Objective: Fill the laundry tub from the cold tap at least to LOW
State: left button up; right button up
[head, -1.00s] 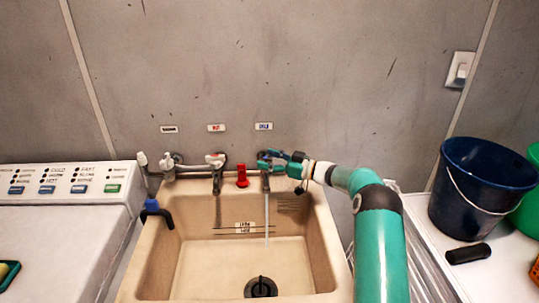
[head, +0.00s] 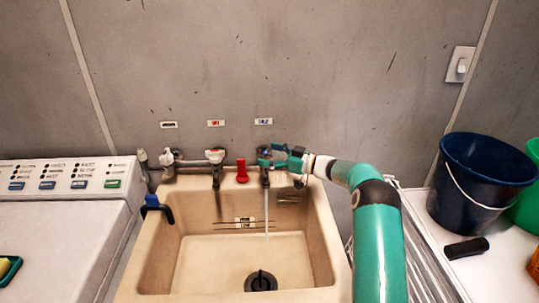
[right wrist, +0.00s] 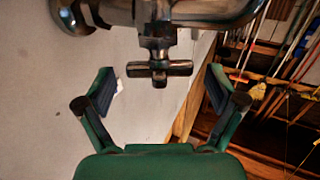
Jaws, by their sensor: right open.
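The beige laundry tub (head: 325,235) stands against the wall. A thin stream of water (head: 266,212) runs into it from the cold tap (head: 265,178), below the blue-lettered label. Marked lines and a small level label (head: 244,222) show on the tub's back wall. I cannot tell the water level. A dark round plug or drain fitting (head: 261,282) shows at the bottom. My right gripper (head: 275,156) is at the cold tap. In the right wrist view the cross-shaped tap handle (right wrist: 178,68) lies between its open fingers (right wrist: 160,84), apart from both. My left gripper is not in view.
The hot tap (head: 216,168) and a red upright fitting (head: 242,171) stand left of the cold tap. A dark blue spout or hook (head: 154,206) hangs on the tub's left rim. A washing machine (head: 60,225) is at left; a navy bucket (head: 470,205) stands at right.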

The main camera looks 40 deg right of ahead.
jog(key=v, duration=1.2)
